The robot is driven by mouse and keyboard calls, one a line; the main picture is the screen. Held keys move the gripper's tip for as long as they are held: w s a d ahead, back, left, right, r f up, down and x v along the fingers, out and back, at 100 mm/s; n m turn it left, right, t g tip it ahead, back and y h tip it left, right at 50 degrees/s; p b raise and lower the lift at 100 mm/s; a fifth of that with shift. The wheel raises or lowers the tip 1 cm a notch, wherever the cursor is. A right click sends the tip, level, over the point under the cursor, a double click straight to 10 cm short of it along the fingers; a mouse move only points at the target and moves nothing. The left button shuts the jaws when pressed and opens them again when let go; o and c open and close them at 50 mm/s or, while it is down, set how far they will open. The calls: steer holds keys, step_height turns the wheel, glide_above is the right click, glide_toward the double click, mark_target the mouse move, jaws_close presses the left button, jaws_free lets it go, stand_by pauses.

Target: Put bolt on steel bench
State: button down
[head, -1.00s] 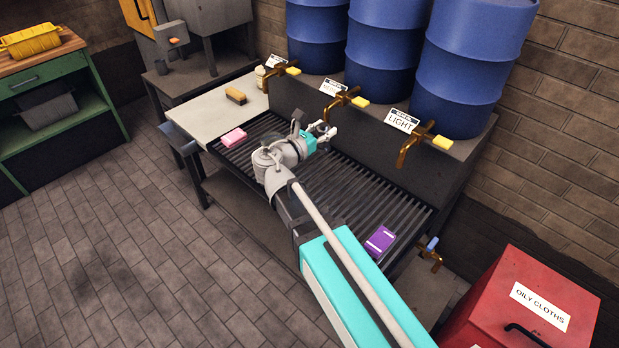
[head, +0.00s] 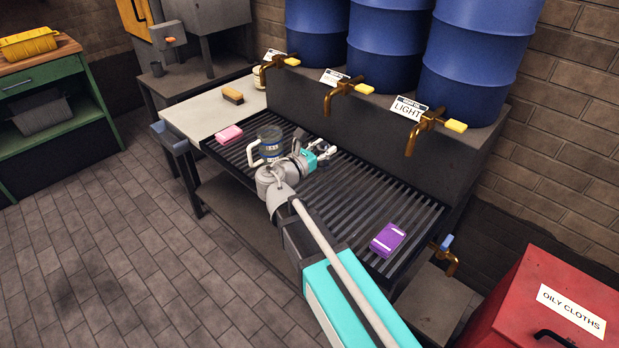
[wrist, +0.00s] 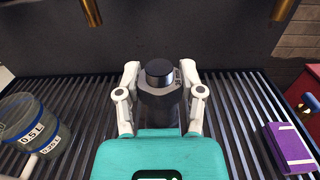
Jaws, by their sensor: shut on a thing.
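My gripper (wrist: 160,95) is shut on a dark grey stubby thing with a round black top, which I take to be the bolt (wrist: 158,75). It sits upright between the fingers in the wrist view, with small marking on its side. In the head view my gripper (head: 325,152) is over the slatted rack, and the bolt is hard to make out there. The slatted rack (head: 350,190) runs below the barrels. A pale worktop (head: 195,115) adjoins it at left. I cannot tell whether either is the steel bench.
A measuring jug (head: 269,150) stands left of my gripper. A pink block (head: 229,133) lies farther left, a purple box (head: 388,240) to the right. Brass taps (head: 425,125) jut out above the rack. A brush (head: 232,96) lies on the worktop. A red bin (head: 540,300) stands right.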

steer(key=shift+w+f, duration=0.1)
stand_by(0.4)
steer(key=w+a+f+b, duration=0.4)
steer(key=w+f+b, duration=0.5)
steer(key=w, duration=0.3)
steer(key=shift+w+a, duration=0.15)
stand_by(0.4)
steer(key=shift+w+a+f+b, duration=0.2)
steer(key=shift+w+f+b, duration=0.3)
steer(key=shift+f+b, duration=0.25)
steer(key=shift+s+f+b, duration=0.15)
steer(key=shift+f+b, duration=1.1)
steer(key=shift+b, duration=0.05)
steer(key=shift+f, duration=0.1)
